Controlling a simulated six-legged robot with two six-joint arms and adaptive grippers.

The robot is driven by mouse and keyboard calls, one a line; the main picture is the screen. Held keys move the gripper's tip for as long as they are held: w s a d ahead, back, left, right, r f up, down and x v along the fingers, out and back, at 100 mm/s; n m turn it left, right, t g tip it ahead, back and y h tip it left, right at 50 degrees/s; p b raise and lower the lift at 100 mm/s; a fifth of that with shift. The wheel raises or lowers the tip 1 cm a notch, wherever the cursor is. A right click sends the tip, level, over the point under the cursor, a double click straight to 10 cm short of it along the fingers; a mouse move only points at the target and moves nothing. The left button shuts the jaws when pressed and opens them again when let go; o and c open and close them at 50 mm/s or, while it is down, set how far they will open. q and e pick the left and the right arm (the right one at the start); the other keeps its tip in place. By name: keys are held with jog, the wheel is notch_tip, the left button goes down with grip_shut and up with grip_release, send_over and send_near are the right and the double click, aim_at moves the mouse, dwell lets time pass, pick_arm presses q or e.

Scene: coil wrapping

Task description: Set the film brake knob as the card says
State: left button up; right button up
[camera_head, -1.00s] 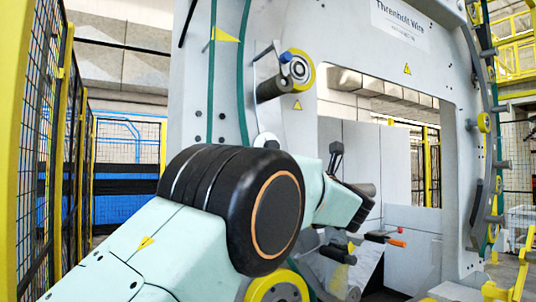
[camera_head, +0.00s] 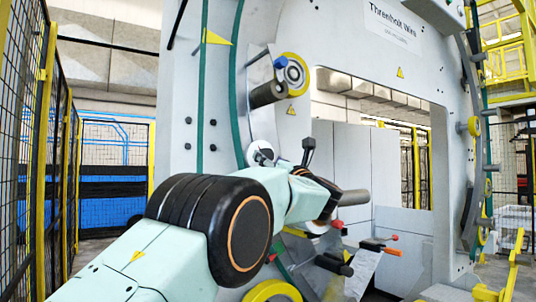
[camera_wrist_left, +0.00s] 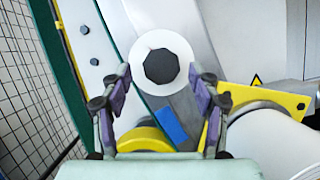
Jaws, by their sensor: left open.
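A dark, many-sided knob (camera_wrist_left: 161,64) sits in the middle of a white round disc (camera_wrist_left: 144,45) in the left wrist view. I take it to be the film brake knob. My left gripper (camera_wrist_left: 160,78) is open, its two fingers apart on either side of the lower part of the knob. I cannot tell how far the fingertips are from it. In the head view, a white disc (camera_head: 261,152) shows just above my left arm, and the gripper's fingers are hidden behind the wrist. No setting card can be made out. My right gripper is not in view.
The grey machine frame with the ring (camera_head: 240,90) fills the middle. A roller (camera_head: 268,94) and a yellow wheel (camera_head: 296,73) sit above the disc. A red-tipped lever (camera_head: 393,238) and orange handle (camera_head: 391,251) are at right. A mesh fence (camera_head: 28,150) stands at left.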

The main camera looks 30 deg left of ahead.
pick_arm(q)
jog(key=shift+w+a+r, duration=0.15)
jog(key=shift+w+r, duration=0.15)
jog(key=shift+w, duration=0.15)
jog(key=shift+a+f, duration=0.1)
jog(key=shift+a, duration=0.45)
jog(key=shift+c, duration=1.4)
jog(key=shift+a, duration=0.1)
jog(key=shift+c, duration=0.9)
jog(key=shift+w+d, duration=0.1)
jog(key=shift+d, duration=0.25)
jog(key=c, duration=0.4)
jog(key=shift+a, duration=0.1)
jog(key=c, duration=0.3)
